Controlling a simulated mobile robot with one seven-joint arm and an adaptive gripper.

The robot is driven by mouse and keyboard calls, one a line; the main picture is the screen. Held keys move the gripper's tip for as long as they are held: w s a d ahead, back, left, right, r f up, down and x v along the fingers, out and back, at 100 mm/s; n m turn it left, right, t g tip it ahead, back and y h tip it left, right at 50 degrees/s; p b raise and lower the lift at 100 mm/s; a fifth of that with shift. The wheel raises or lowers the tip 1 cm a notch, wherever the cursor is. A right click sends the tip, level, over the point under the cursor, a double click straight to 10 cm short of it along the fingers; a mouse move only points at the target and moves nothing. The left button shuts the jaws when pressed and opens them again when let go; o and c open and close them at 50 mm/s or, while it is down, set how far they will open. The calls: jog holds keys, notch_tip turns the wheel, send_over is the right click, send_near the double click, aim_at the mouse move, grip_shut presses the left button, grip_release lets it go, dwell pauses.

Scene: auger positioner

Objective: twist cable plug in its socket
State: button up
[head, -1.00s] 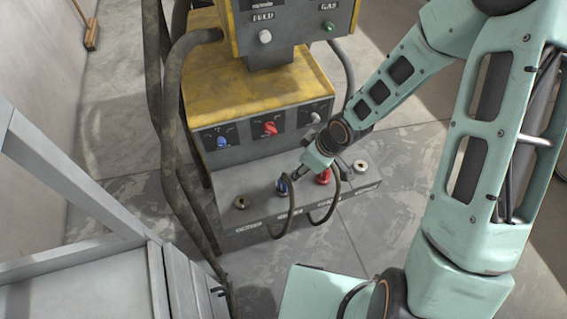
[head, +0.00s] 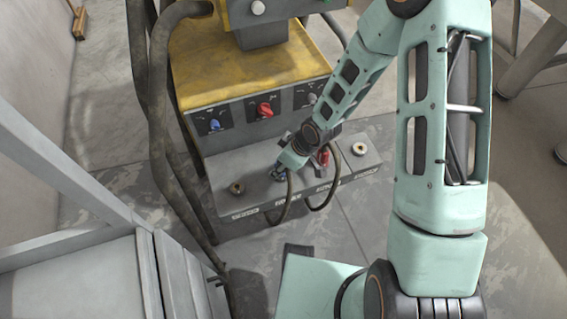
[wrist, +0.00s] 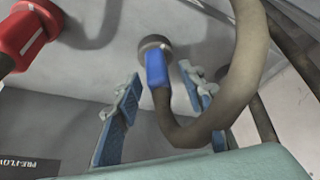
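The blue cable plug (wrist: 157,68) sits in a round socket on the grey panel, with a thick brown cable looping away from it. In the wrist view my gripper (wrist: 162,105) is open, with one blue-padded finger on each side of the plug and visible gaps between. In the head view my gripper (head: 280,172) is at the blue plug and partly hides it. A red cable plug (head: 322,158) sits in the socket to its right and shows at the upper left of the wrist view (wrist: 27,38).
Bare sockets lie at the left (head: 237,188) and right (head: 359,149) of the panel. The yellow machine (head: 240,75) with blue, red and white knobs stands behind. Thick hoses (head: 158,130) hang at the left, beside a grey frame (head: 70,185). The red plug's cable loops close by.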

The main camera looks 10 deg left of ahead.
grip_shut()
dwell(0.3)
jog(key=shift+f+m+b, duration=0.15)
jog(key=shift+m+b, duration=0.35)
jog(key=shift+b, duration=0.3)
jog(key=shift+m+t+h+b, duration=0.3)
jog(key=shift+m+t+b, duration=0.3)
jog(key=shift+m+b, duration=0.75)
jog(key=shift+m+b, duration=0.35)
jog(key=shift+b, duration=0.2)
grip_release()
